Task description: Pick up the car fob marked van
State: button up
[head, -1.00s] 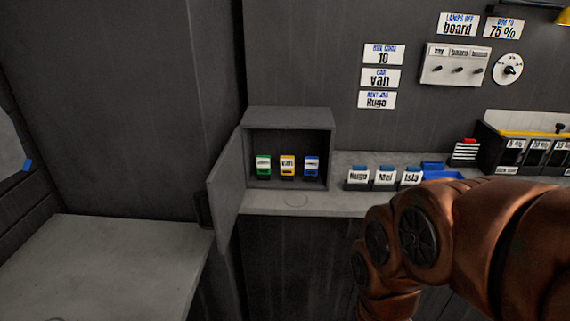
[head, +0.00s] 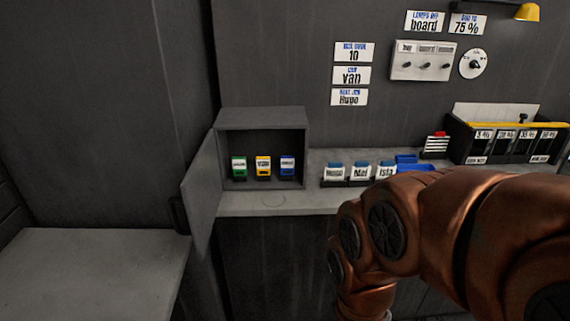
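Three fobs stand in a row inside an open grey box on the counter: a green fob (head: 239,166), a yellow fob (head: 263,166) and a blue fob (head: 287,166). The yellow one in the middle reads "van", clearer in the earlier frame. The box (head: 261,118) has its door (head: 201,196) swung open to the left. My copper arm fills the lower right, in front of the counter. My gripper is not visible in the frame.
Name-tagged holders (head: 360,174) and a blue tray (head: 415,168) stand right of the box. A bin rack (head: 508,143) is farther right. A wall sign (head: 351,75) reads "van". Counter before the box is clear; a grey table (head: 85,275) is lower left.

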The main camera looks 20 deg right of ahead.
aim_at(262, 166)
jog(key=z, duration=1.85)
jog(key=i, duration=1.15)
jog(key=u, duration=4.3)
